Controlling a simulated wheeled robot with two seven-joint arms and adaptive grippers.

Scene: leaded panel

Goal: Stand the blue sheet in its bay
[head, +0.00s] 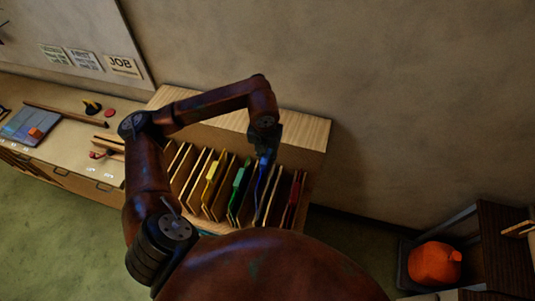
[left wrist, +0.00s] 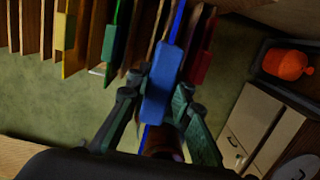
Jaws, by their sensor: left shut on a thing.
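The blue sheet (head: 261,180) is upright with a slight tilt, at the wooden rack (head: 310,133), between the green sheet (head: 238,185) and the red sheet (head: 293,192). My left gripper (head: 265,153) is above it. In the left wrist view my left gripper (left wrist: 161,88) is shut on the blue block-shaped grip of the blue sheet (left wrist: 178,20). The sheet's lower edge is hidden, so I cannot tell how deep it sits in a bay. My right gripper is not in view.
A yellow sheet (head: 212,176) stands left of the green one, among several thin wooden dividers. A long counter (head: 70,152) with small items runs left. An orange pumpkin-like object (head: 434,264) lies in a dark tray at right. The wall is behind the rack.

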